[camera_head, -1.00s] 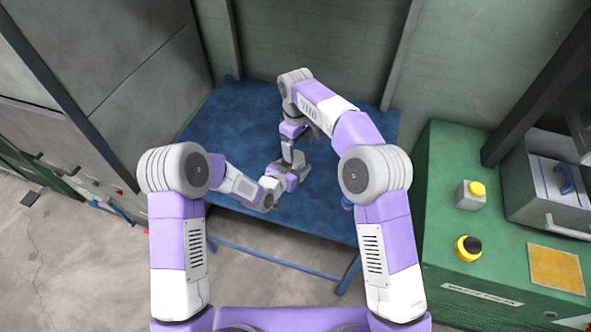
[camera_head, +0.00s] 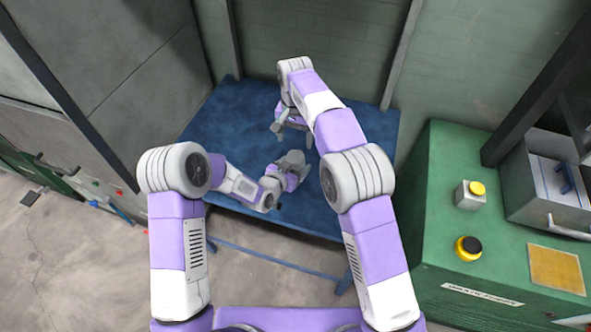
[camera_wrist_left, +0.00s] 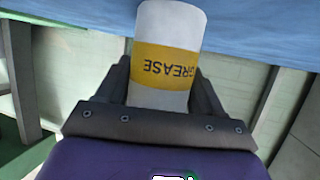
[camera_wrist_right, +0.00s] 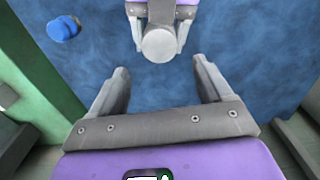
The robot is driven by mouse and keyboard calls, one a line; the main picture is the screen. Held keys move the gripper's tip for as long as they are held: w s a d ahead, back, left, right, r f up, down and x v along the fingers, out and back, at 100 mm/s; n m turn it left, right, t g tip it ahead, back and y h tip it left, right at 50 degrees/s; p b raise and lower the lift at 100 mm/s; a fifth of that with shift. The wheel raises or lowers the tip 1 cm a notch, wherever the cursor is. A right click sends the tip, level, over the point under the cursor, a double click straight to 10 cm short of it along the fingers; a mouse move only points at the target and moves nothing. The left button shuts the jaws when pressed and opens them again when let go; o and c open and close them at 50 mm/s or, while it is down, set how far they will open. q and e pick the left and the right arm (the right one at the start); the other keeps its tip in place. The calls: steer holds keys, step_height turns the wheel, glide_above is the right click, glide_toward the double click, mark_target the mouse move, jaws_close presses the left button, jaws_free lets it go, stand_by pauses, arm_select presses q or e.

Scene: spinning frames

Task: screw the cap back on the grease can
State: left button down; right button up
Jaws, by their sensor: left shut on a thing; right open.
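The grease can (camera_wrist_left: 166,28) is a white cylinder with a yellow "GREASE" band, seen between the fingers of my left gripper (camera_wrist_left: 161,75), which is shut on it. In the right wrist view the can's round grey top (camera_wrist_right: 159,46) faces the camera; I cannot tell whether this is a cap or the bare can. My right gripper (camera_head: 293,131) is open and empty, apart from the can and beyond it in the head view. In the right wrist view its spread fingers (camera_wrist_right: 160,70) stand short of the can top.
Both arms are over a blue table (camera_head: 235,115) against a wall. A small blue cylindrical object (camera_wrist_right: 62,28) lies on it in the right wrist view; my right arm hides it in the head view. A green cabinet (camera_head: 440,190) with buttons stands at right. The table's left part is clear.

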mark_target(295, 156)
steer(key=shift+f, duration=4.05)
steer(key=c, duration=1.1)
steer(key=shift+m, duration=0.8)
steer(key=o, duration=1.2)
steer(key=shift+o, duration=0.2)
steer(key=shift+r, duration=0.1)
step_height(295, 156, up, 12)
